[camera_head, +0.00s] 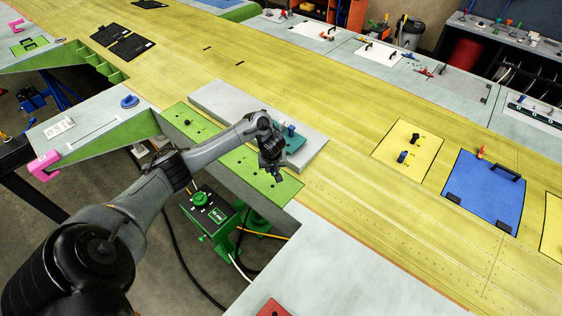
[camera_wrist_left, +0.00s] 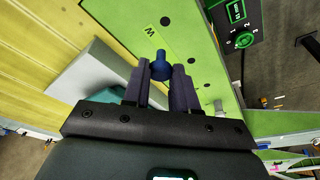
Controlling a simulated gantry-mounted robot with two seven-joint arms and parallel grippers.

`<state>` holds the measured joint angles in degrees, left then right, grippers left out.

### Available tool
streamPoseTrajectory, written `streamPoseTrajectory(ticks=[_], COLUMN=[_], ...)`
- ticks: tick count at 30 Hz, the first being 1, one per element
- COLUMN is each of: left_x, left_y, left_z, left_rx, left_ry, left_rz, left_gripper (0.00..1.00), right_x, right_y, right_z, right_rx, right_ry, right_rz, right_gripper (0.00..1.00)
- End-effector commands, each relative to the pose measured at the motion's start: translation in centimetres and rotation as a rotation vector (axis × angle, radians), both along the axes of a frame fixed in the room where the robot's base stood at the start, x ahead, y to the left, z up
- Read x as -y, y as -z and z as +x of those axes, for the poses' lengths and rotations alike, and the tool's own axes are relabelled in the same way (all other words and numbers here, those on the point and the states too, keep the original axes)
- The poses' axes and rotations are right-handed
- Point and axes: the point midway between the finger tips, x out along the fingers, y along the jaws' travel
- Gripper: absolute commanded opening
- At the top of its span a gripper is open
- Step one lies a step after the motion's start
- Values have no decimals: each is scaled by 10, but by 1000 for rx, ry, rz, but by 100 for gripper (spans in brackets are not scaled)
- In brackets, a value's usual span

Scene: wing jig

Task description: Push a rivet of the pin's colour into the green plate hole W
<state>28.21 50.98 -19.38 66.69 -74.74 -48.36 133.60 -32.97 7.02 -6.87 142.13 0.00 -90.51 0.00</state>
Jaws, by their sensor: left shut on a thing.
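My left gripper (camera_head: 270,168) is over the green plate (camera_head: 285,188) in the head view. In the left wrist view its fingers (camera_wrist_left: 162,80) are shut on a blue rivet (camera_wrist_left: 158,63), which sticks out past the fingertips. The green plate (camera_wrist_left: 200,30) lies behind the rivet, with a letter W (camera_wrist_left: 150,30) on a lighter strip and several dark holes. One hole (camera_wrist_left: 165,20) shows near the W. The rivet overlaps the strip in this view; I cannot tell whether it touches the plate or which hole is behind it. My right gripper is not in view.
A grey slab (camera_head: 222,98) beside the green plate bears a teal block (camera_head: 293,140). A green control box (camera_head: 210,212) stands below the plate's edge, with cables on the floor. Yellow wing skin (camera_head: 340,190) lies clear to the right.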

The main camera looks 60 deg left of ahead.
Motion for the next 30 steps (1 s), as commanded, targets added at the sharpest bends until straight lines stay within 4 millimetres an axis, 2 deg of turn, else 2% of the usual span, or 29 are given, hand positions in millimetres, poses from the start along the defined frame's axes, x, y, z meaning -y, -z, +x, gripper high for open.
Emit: streamPoseTrajectory(ticks=[14, 15, 21, 30], left_x=[0, 0, 0, 1], left_y=[26, 34, 51, 66], left_z=[-4, -4, -3, -3], left_rx=[-2, 1, 1, 1], left_ry=[1, 1, 2, 2], left_rz=[0, 0, -1, -1], left_gripper=[0, 0, 0, 0], right_x=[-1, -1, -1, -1], right_y=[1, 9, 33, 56], right_z=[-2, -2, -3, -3], right_rx=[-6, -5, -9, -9], right_ry=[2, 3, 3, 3], right_rz=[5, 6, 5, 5], right_gripper=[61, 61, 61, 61])
